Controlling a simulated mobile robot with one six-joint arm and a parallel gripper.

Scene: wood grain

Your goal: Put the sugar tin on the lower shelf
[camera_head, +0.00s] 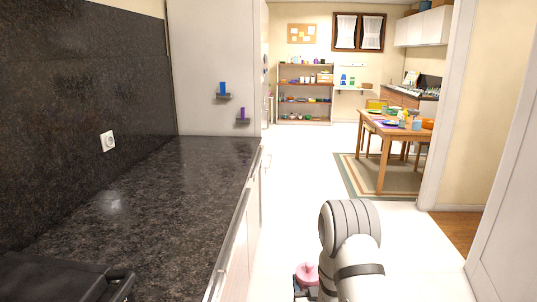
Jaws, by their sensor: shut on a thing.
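My gripper (302,284) is low at the bottom edge of the picture, partly hidden by my own arm. It is shut on a pink rounded thing (308,271), held above the floor. No label shows on it, so I cannot tell from looks whether it is the sugar tin. Two small ledges stick out from the tall white panel ahead. The upper ledge (225,97) carries a blue thing (223,88). The lower ledge (243,122) carries a purple thing (242,113). A tall open shelf unit (305,101) with several loaded shelves stands against the far wall.
A dark stone counter (160,190) runs along the left, with a black object (60,278) at its near end. The white floor (308,175) is clear ahead. A laden wooden table (388,133) stands on a rug (350,175) at right. A door edge (510,190) is close at right.

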